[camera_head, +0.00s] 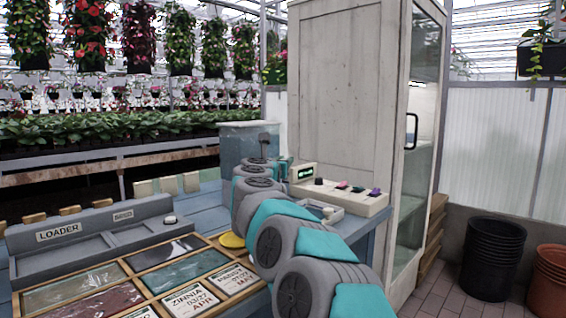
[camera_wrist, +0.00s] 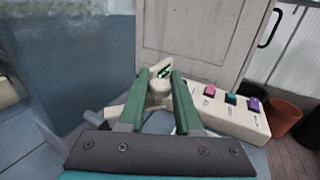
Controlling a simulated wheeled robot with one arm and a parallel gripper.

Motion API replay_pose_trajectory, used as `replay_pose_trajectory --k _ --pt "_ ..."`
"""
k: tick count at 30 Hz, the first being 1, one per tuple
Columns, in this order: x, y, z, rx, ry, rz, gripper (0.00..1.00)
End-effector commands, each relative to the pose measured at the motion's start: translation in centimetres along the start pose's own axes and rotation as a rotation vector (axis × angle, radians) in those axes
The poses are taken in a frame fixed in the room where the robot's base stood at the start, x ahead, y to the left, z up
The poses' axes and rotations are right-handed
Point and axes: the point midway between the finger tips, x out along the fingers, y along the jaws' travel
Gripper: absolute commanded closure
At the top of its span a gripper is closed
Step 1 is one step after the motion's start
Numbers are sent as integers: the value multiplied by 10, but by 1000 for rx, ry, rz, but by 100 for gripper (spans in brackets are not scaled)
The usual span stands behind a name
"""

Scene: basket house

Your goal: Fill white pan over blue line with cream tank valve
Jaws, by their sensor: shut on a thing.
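My gripper (camera_wrist: 160,76) has its two green fingers closed on a cream valve part (camera_wrist: 159,89) in the wrist view. A cream piece also sticks out to the left of the left finger. The water tank (camera_head: 248,142) stands behind my arm in the head view, and its blue-grey side (camera_wrist: 75,75) fills the left of the wrist view. In the head view, a small pale tray-like thing, perhaps the white pan (camera_head: 334,211), shows in part beside my arm. Its inside and any blue line are not readable. My arm hides the fingers and valve in the head view.
A cream control box (camera_head: 345,200) with coloured buttons and a small green display stands right of my arm. A tall whitish cabinet (camera_head: 345,90) rises behind it. The grey loader (camera_head: 80,235) and framed seed cards (camera_head: 200,292) lie at left. Pots (camera_head: 492,258) stand at right.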

Motion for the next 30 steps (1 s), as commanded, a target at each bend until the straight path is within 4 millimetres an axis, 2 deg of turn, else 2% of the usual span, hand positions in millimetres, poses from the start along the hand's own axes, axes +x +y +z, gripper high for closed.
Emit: replay_pose_trajectory --k 2,3,10,22,30 --pt "0 0 1 1 -1 0 100" --pt "0 0 1 0 -1 0 63" --pt "0 0 1 0 -1 0 38" --pt "-4 1 0 0 0 2 38" --pt "-28 0 0 1 -2 2 38"
